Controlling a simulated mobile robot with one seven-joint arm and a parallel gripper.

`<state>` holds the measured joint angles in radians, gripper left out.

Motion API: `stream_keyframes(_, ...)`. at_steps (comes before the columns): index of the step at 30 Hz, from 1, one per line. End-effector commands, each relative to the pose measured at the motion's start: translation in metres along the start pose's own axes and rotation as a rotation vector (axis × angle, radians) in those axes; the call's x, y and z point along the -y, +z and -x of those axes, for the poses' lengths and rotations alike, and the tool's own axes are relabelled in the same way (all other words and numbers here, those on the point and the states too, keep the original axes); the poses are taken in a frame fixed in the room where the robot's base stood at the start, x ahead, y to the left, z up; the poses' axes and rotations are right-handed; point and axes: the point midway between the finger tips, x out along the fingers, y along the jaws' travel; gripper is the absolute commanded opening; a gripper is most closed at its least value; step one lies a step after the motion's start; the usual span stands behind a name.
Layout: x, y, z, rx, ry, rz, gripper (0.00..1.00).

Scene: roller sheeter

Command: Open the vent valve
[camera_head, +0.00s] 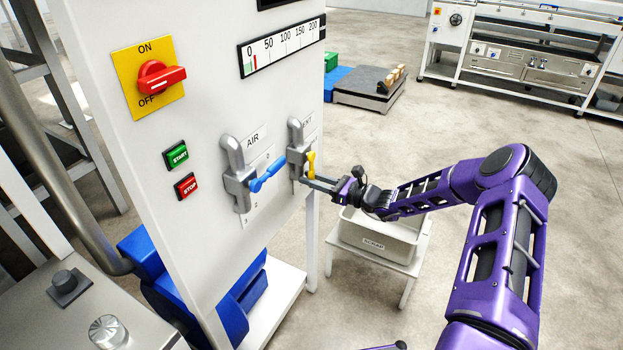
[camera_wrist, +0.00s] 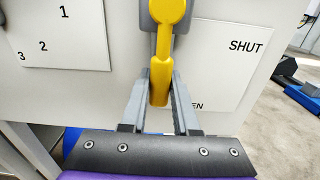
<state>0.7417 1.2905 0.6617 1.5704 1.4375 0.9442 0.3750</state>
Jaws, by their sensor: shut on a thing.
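The vent valve (camera_head: 296,138) is a grey pipe fitting on the white panel, with a short yellow handle (camera_head: 311,160). In the wrist view the yellow handle (camera_wrist: 160,75) hangs almost straight down from its pivot. Its lower end lies between the two grey fingers of my gripper (camera_wrist: 159,88), which are shut on it. The plate behind reads SHUT (camera_wrist: 246,46) to the right. Below, beside the handle, only the letters EN (camera_wrist: 197,106) show; the rest is hidden by a finger. In the head view my gripper (camera_head: 310,181) reaches the handle from the right.
The air valve (camera_head: 238,178) with its blue handle (camera_head: 268,175) is close on the left. The panel also carries a red switch (camera_head: 160,77), START (camera_head: 176,154) and STOP (camera_head: 186,186) buttons and a gauge (camera_head: 283,45). A scrap bin (camera_head: 376,236) stands below my arm.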

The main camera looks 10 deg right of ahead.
Motion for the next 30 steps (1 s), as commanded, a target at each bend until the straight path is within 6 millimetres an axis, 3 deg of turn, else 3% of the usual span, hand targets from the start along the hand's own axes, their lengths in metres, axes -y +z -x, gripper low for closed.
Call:
stream_keyframes(2,-0.002,-0.001,0.000,0.000,0.003,-0.005,0.00)
stream_keyframes(3,-0.002,-0.001,0.000,0.000,0.003,-0.005,0.34)
stream_keyframes(7,-0.002,-0.001,0.000,0.000,0.003,-0.004,0.58)
stream_keyframes(16,-0.001,0.000,0.001,0.000,0.002,-0.002,0.59)
stream_keyframes(20,0.000,0.000,0.010,0.000,0.000,-0.001,0.59)
stream_keyframes(23,0.000,0.000,0.026,-0.002,-0.001,-0.001,0.59)
stream_keyframes(30,0.000,0.000,0.085,-0.001,-0.002,-0.001,0.59)
